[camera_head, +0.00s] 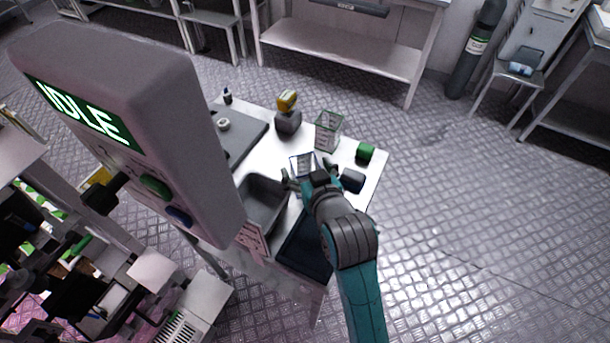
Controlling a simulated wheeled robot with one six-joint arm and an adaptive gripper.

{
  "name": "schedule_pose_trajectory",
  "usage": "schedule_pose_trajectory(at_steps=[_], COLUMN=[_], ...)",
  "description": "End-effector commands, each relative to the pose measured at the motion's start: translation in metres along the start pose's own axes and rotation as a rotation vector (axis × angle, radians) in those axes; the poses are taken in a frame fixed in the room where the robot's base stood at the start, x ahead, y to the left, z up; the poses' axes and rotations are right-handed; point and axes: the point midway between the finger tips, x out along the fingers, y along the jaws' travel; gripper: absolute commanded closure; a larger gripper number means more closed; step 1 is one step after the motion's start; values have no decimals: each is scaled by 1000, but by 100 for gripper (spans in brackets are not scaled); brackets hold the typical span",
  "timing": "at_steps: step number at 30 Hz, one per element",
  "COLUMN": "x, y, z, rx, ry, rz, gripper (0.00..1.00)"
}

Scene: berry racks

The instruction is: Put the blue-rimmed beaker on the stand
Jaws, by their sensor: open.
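The blue-rimmed beaker (302,162) is small and clear and stands on the white table, just beyond my gripper. My gripper (308,178) is open, with its fingers close to the beaker's near side. I cannot tell whether they touch it, and the wrist hides part of the view. A flat grey plate (243,140) lies at the table's left, with a small white round piece (223,125) on it. I cannot tell for sure which thing is the stand.
A grey bin (262,204) and a large panel reading IDLE (130,110) are at left.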

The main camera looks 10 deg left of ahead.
Motion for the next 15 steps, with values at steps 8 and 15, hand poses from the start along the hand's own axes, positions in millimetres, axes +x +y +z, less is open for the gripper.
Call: schedule_pose_trajectory(at_steps=[8, 15], x=[27, 27], y=[-1, 0], z=[1, 1], rx=[0, 0], ry=[-1, -1], rz=[0, 0], gripper=[12, 18])
